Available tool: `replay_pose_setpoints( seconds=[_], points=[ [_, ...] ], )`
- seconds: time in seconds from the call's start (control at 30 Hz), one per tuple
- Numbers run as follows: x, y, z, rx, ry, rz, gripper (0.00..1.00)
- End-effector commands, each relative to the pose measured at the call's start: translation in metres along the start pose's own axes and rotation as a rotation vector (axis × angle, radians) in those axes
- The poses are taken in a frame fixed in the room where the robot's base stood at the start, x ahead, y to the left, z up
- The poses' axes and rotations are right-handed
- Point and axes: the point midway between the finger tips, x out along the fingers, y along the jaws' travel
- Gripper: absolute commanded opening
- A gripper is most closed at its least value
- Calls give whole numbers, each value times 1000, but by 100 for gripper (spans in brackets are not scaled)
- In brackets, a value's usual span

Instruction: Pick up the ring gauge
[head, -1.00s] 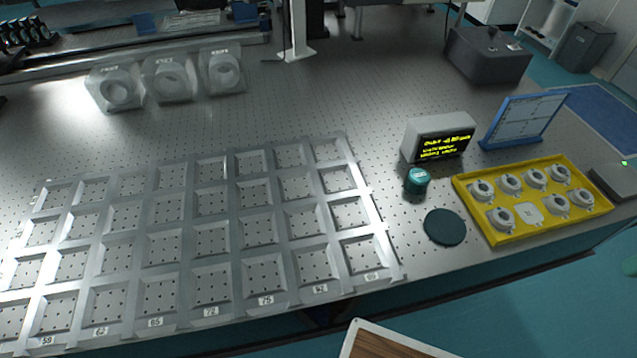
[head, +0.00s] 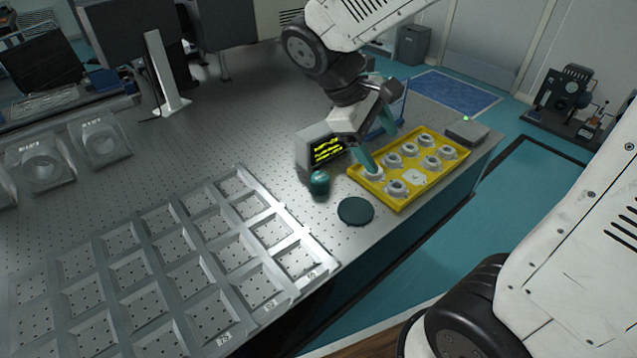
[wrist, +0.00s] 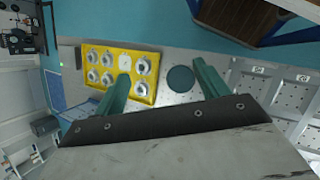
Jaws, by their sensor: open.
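Several small white ring-shaped pieces, each with a grey centre, sit in a yellow tray (head: 387,208) around a white square plate (head: 414,176). I cannot tell for certain which one is the ring gauge; one ring piece (head: 397,187) is at the tray's near side. My gripper (head: 377,146) is open and empty, with teal fingers over the tray's far left part. In the wrist view, one finger of my gripper (wrist: 161,75) overlaps the yellow tray (wrist: 152,99). The other finger is right of a dark round disc (wrist: 180,79). That finger hides part of the bench.
A small display box (head: 313,150) and a teal jar (head: 320,182) stand left of the tray. The dark disc (head: 356,211) lies in front. A metal grid rack (head: 228,228) fills the near left. A flat grey box (head: 466,131) is right of the tray.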

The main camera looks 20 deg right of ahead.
Motion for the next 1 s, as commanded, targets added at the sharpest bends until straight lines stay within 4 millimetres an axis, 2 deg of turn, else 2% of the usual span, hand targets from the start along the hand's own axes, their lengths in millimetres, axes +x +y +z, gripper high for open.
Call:
replay_pose_setpoints(
  seconds=[0.03, 0.27, 0.4, 0.5, 0.6, 0.7, 0.8, 1.0],
  points=[
    [6, 2, -21, -76, -51, 40, 74],
    [31, 7, -114, -406, -242, 242, 74],
    [54, -3, -171, -600, -350, 363, 74],
    [70, -13, -206, -718, -414, 439, 74],
    [84, -23, -232, -808, -463, 497, 74],
    [93, -30, -249, -868, -494, 536, 74],
    [100, -32, -256, -896, -510, 555, 74],
    [116, -20, -254, -903, -515, 559, 74]
  ],
)
